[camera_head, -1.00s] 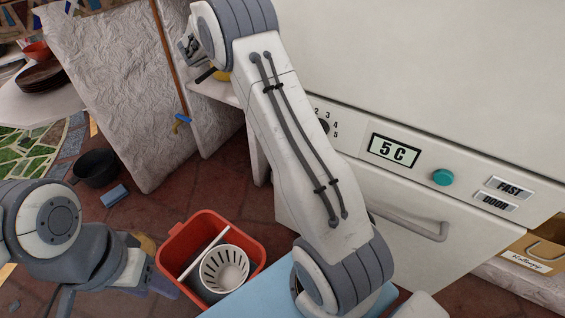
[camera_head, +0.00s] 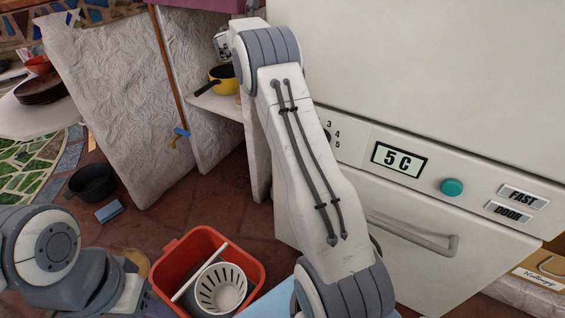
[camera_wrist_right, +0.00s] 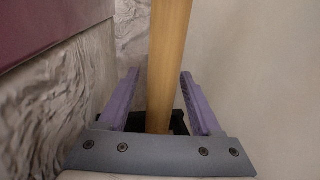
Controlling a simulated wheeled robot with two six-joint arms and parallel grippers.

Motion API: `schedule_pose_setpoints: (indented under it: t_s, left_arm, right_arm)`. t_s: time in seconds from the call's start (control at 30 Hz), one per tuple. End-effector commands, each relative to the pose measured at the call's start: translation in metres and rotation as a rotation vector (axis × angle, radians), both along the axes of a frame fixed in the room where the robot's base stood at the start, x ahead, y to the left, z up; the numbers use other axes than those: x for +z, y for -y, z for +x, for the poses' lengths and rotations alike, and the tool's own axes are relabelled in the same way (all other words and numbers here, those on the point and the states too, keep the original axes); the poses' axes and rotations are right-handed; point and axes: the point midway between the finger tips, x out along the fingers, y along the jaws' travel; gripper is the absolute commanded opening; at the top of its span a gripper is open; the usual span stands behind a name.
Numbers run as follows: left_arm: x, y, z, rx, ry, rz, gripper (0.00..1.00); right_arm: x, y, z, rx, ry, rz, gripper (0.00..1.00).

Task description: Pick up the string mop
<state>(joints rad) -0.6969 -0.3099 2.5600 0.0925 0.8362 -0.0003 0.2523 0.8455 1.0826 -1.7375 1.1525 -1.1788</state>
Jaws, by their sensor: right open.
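In the right wrist view a plain wooden pole (camera_wrist_right: 169,35) runs upright between the two purple fingers of my right gripper (camera_wrist_right: 160,75). The fingers stand open on either side of it, with a gap at each side. No mop head shows there, so I cannot tell for sure that this is the string mop's handle. In the head view my right arm reaches up to the back; its fingers and that pole are hidden or unclear. My left gripper (camera_head: 146,300) is low at the left beside the red bucket; its fingers cannot be made out.
A thin brown stick (camera_head: 166,75) with a blue-and-yellow end leans on the crumpled white panel. The red bucket (camera_head: 170,262) holds a white slotted basket (camera_head: 220,288). A yellow pot (camera_head: 223,80) sits on a shelf. A white appliance (camera_head: 430,70) fills the right. A black pot (camera_head: 93,182) stands on the floor.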

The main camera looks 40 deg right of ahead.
Motion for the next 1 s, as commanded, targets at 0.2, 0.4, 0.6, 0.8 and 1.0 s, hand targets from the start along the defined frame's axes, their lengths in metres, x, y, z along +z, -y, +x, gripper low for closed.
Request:
schedule_pose_setpoints:
  t_s: [0.2,0.4,0.6,0.8,1.0]
  left_arm:
    - [0.000,0.000,0.000,0.000,0.000,0.000,0.50]
    - [0.000,0.000,0.000,0.000,0.000,0.000,0.50]
    - [0.003,0.000,0.000,0.000,0.000,0.000,0.50]
    - [0.013,0.000,0.000,0.000,0.000,0.000,0.50]
    - [0.025,0.000,0.000,0.000,0.000,0.000,0.50]
  right_arm:
    - [0.000,-0.001,0.000,0.000,0.000,0.000,0.01]
    - [0.003,-0.001,0.000,0.000,0.005,-0.003,0.00]
    - [0.006,-0.001,0.000,0.000,0.005,-0.004,0.00]
    - [0.023,-0.001,0.000,0.000,0.007,-0.005,0.00]
    - [0.042,-0.001,0.000,0.000,0.007,-0.004,0.00]
